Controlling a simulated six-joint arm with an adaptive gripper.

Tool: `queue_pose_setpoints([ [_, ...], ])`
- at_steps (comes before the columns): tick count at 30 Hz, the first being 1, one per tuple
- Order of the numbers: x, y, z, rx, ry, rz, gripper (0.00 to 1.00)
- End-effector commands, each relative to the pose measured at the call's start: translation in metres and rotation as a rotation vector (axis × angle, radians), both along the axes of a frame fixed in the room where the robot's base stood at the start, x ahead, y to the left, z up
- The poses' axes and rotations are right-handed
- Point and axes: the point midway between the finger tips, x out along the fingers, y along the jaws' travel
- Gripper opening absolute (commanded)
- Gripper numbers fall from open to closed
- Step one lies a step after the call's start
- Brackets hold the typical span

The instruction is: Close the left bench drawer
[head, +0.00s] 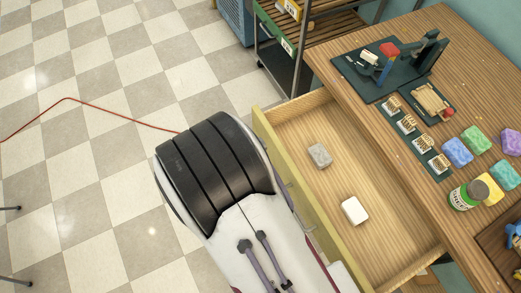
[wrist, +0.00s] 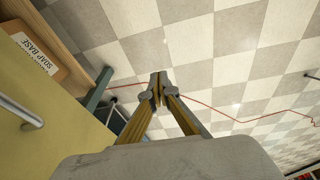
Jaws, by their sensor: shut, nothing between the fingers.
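The bench drawer (head: 291,126) is pulled out well from the wooden bench (head: 325,57). It has a yellow front and a pale wood inside. A grey block (head: 319,155) and a white block (head: 354,210) lie in it. My arm covers part of its front in the head view, and my gripper is hidden there. In the wrist view my gripper (wrist: 158,78) is shut and empty, over the floor. The yellow drawer front (wrist: 55,115) with its metal handle (wrist: 22,112) is to its left, apart from the fingertips.
Coloured soap blocks (head: 457,152), a green jar (head: 467,195) and a dark tool board (head: 392,70) stand on the bench. A shelf rack (head: 290,45) is behind. A red cable (head: 95,108) crosses the checkered floor, which is mostly clear. A "SOAP BASE" box (wrist: 36,58) shows in the wrist view.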

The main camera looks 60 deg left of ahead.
Motion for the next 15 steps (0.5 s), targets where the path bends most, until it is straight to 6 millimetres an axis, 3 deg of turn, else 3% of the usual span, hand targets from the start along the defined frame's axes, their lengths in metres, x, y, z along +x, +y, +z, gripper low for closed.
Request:
queue_pose_setpoints([
  [6, -0.016, 0.001, -0.043, 0.046, -0.107, 0.095, 0.00],
  [15, -0.022, 0.002, -0.087, 0.134, -0.305, 0.231, 0.00],
])
